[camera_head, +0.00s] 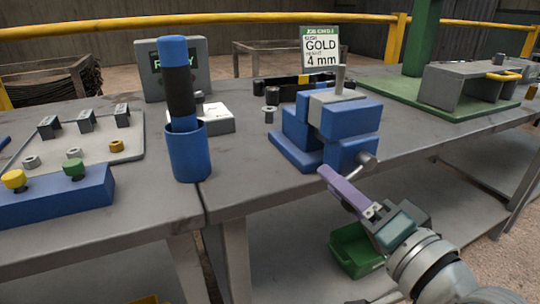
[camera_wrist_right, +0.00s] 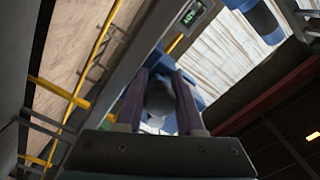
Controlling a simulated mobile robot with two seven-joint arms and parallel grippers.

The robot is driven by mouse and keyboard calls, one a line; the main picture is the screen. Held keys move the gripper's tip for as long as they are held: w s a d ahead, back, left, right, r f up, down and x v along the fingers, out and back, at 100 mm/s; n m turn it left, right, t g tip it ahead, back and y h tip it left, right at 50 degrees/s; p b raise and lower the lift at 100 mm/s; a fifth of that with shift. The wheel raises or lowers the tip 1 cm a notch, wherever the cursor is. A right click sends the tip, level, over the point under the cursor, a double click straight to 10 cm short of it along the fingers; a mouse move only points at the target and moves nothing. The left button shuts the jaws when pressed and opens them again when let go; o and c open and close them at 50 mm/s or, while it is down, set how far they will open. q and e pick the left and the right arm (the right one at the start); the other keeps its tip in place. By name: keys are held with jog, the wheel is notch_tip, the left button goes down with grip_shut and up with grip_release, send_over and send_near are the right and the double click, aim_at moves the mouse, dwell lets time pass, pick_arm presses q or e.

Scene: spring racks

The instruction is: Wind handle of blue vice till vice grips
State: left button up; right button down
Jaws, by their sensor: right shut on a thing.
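The blue vice (camera_head: 350,119) stands near the front edge of the bench, with grey jaws on top and a grey pin (camera_head: 340,78) upright at them. Its grey handle (camera_head: 368,160) sticks out at the front, below the blue body. My right gripper (camera_head: 328,172) has purple fingers and reaches up to the handle from the lower right. In the right wrist view the fingers (camera_wrist_right: 159,92) are shut on the rounded grey handle end (camera_wrist_right: 158,99). The exact contact is partly hidden in the head view. Whether the jaws touch the pin is too small to tell. My left gripper is out of view.
A blue cup (camera_head: 188,155) with a black-and-blue rod is to the left. A green bin (camera_head: 352,248) sits on the shelf below. A green plate (camera_head: 400,98) with a grey stand is at right.

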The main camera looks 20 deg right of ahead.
jog(key=shift+a+r+m, duration=0.15)
jog(key=shift+r+m, duration=0.15)
jog(key=shift+m, duration=0.2)
jog(key=c, duration=0.9)
grip_release()
jog(key=shift+s, duration=0.1)
jog(key=shift+o, duration=0.8)
jog(key=shift+s+f, duration=0.1)
jog(key=shift+s, duration=0.05)
jog(key=shift+o, duration=0.9)
jog(key=s+p, duration=0.1)
jog(key=s, duration=0.8)
jog(key=shift+s+d, duration=0.4)
